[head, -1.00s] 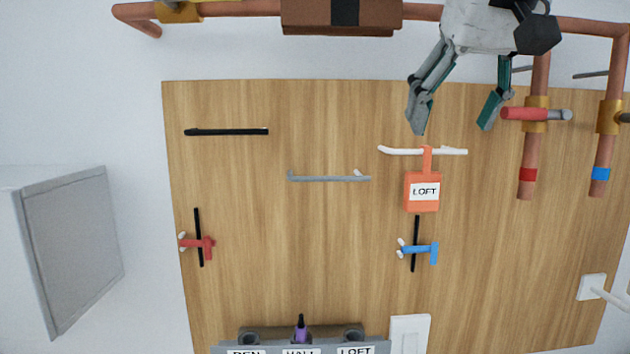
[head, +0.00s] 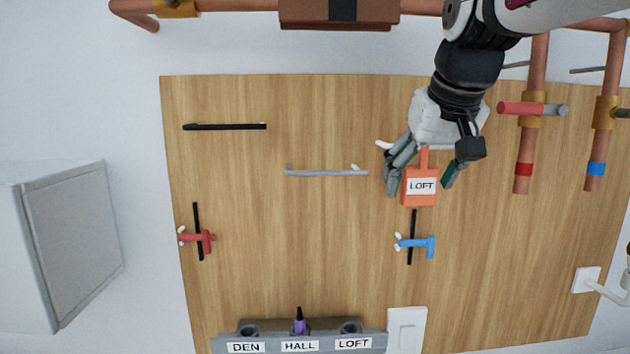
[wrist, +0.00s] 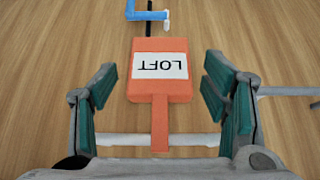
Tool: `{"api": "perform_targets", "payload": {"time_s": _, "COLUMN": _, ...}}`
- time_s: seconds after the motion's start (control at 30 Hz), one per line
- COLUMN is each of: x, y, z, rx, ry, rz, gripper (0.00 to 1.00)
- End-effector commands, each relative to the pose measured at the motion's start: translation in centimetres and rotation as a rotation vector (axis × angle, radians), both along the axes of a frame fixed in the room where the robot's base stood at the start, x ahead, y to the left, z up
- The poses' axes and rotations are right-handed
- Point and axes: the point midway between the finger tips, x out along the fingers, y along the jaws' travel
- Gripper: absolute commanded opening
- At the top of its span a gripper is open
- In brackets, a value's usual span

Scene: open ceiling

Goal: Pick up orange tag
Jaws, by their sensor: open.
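The orange tag (head: 419,197) carries a white "LOFT" label and hangs by its narrow strap from a white rail on the wooden board. My gripper (head: 420,184) is open, with one finger at the left and one at the right of the tag. In the wrist view the tag (wrist: 158,86) shows upside down between the open fingers (wrist: 162,100), with a gap on both sides. The white rail (wrist: 192,140) crosses behind the strap. In the head view my gripper hides most of the rail.
A blue-handled valve (head: 416,243) sits just below the tag. A grey rail (head: 326,173) is to the left. Copper pipes with a red handle (head: 522,108) are to the right. A grey holder labelled DEN, HALL and LOFT (head: 325,342) holds a purple item (head: 300,325) in its middle slot.

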Motion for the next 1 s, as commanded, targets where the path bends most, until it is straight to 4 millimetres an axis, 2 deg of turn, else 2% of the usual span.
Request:
{"api": "perform_targets", "payload": {"time_s": 0.1, "x": 0.44, "y": 0.01, "z": -0.76, "rx": 0.000, "ry": 0.001, "rz": 0.000, "gripper": 0.68}}
{"api": "perform_targets", "payload": {"time_s": 0.33, "x": 0.53, "y": 0.00, "z": -0.85, "rx": 0.000, "ry": -0.001, "rz": 0.000, "gripper": 0.68}}
{"api": "perform_targets", "payload": {"time_s": 0.37, "x": 0.53, "y": 0.00, "z": -0.84, "rx": 0.000, "ry": -0.001, "rz": 0.000, "gripper": 0.64}}
{"api": "perform_targets", "payload": {"time_s": 0.57, "x": 0.52, "y": 0.00, "z": -0.82, "rx": 0.000, "ry": 0.000, "rz": 0.000, "gripper": 0.18}}
{"api": "perform_targets", "payload": {"time_s": 1.0, "x": 0.33, "y": -0.02, "z": -0.50, "rx": 0.000, "ry": -0.001, "rz": 0.000, "gripper": 0.17}}
